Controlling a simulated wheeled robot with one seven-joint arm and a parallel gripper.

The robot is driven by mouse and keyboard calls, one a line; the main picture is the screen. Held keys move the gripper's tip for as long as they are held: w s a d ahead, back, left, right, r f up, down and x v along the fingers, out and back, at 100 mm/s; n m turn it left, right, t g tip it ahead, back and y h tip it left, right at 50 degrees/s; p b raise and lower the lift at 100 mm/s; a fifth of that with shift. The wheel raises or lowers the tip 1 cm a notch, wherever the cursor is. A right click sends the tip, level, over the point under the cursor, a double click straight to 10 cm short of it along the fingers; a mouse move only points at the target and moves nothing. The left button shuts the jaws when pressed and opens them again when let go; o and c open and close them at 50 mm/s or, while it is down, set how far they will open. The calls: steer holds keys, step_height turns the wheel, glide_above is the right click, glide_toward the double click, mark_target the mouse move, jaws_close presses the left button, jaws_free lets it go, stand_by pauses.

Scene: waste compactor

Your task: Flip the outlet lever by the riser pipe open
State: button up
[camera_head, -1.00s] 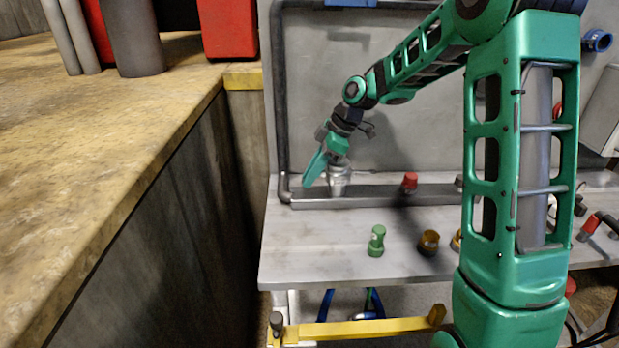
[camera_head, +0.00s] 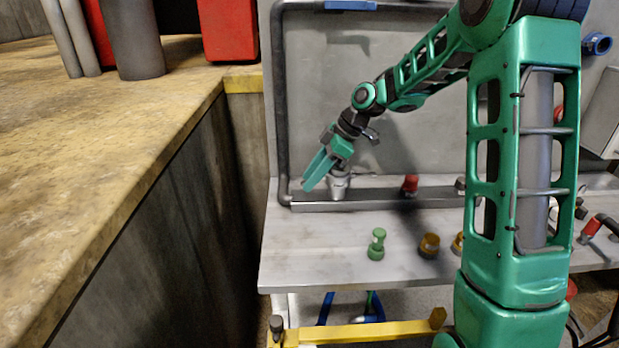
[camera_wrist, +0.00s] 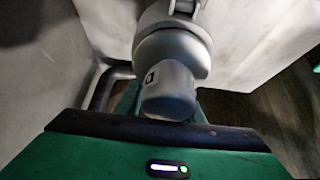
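The dark riser pipe (camera_head: 281,110) runs up the left edge of the grey back panel and bends in at the bench, where it meets a long grey channel. A grey metal round fitting (camera_head: 339,187) stands on the channel just right of the pipe's foot. It fills the middle of the wrist view (camera_wrist: 168,92). A thin grey piece shows to its right, possibly the lever; I cannot tell its position. My gripper (camera_head: 307,186) slants down-left beside the fitting, its green tip between fitting and pipe. Whether it touches is unclear. The fingers are mostly hidden in the wrist view.
On the channel stands a red-capped fitting (camera_head: 410,185). A green fitting (camera_head: 376,244) and a brown ring-like fitting (camera_head: 429,245) stand on the bench front (camera_head: 310,265). A yellow bar (camera_head: 370,329) lies below the bench. A tall wooden-topped block (camera_head: 110,120) borders the left.

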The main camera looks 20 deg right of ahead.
steer(key=v, duration=1)
steer(key=shift+d+r, duration=0.15)
steer(key=shift+r, duration=0.15)
